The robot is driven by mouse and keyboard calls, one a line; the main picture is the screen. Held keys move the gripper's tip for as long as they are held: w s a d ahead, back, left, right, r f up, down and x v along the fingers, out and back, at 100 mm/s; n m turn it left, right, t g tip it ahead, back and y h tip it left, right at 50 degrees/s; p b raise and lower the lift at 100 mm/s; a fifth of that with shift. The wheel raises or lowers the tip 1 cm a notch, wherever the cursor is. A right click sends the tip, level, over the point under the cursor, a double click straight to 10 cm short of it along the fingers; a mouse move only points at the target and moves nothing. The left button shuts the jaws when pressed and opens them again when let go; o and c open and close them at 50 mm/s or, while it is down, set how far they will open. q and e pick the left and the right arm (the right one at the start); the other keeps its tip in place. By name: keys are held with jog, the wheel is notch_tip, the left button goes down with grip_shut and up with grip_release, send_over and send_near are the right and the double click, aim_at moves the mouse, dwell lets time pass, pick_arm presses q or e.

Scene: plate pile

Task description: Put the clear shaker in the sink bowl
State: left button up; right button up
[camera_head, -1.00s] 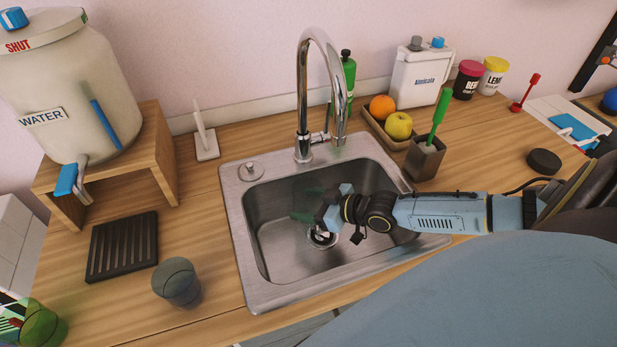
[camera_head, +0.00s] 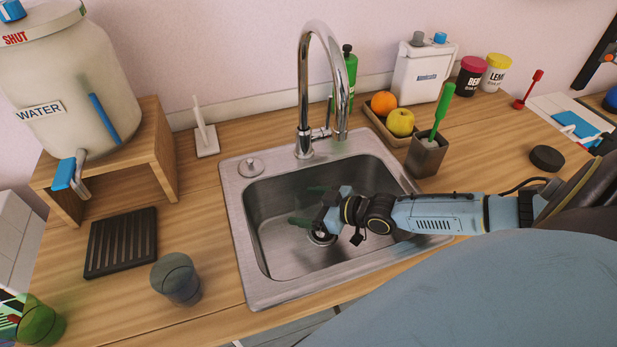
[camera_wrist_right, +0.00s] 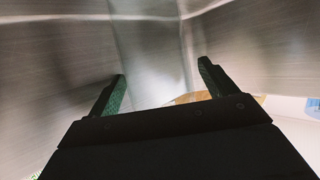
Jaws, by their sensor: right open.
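A grey see-through cup (camera_head: 176,280) stands upright on the counter left of the sink. It is the nearest match to the clear shaker, but I cannot tell for sure. The steel sink bowl (camera_head: 275,240) is in the middle of the head view, with its drain partly hidden by my right gripper. My right gripper (camera_head: 307,207) is down inside the bowl, with its green fingers apart and pointing left. In the right wrist view, the gripper (camera_wrist_right: 163,85) is open with nothing between its fingers, and steel walls surround it. My left gripper is not in view.
The tall faucet (camera_head: 304,90) arches over the sink's back edge. A black slatted rack (camera_head: 121,243) and a green cup (camera_head: 40,322) are at left. A fruit tray (camera_head: 376,125) and brush holder (camera_head: 425,158) stand right of the sink.

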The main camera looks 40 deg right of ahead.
jog(key=shift+r, duration=0.25)
jog(key=p+v, duration=0.2)
jog(key=v, duration=0.5)
jog(key=shift+s+d, duration=0.1)
jog(key=shift+s, duration=0.05)
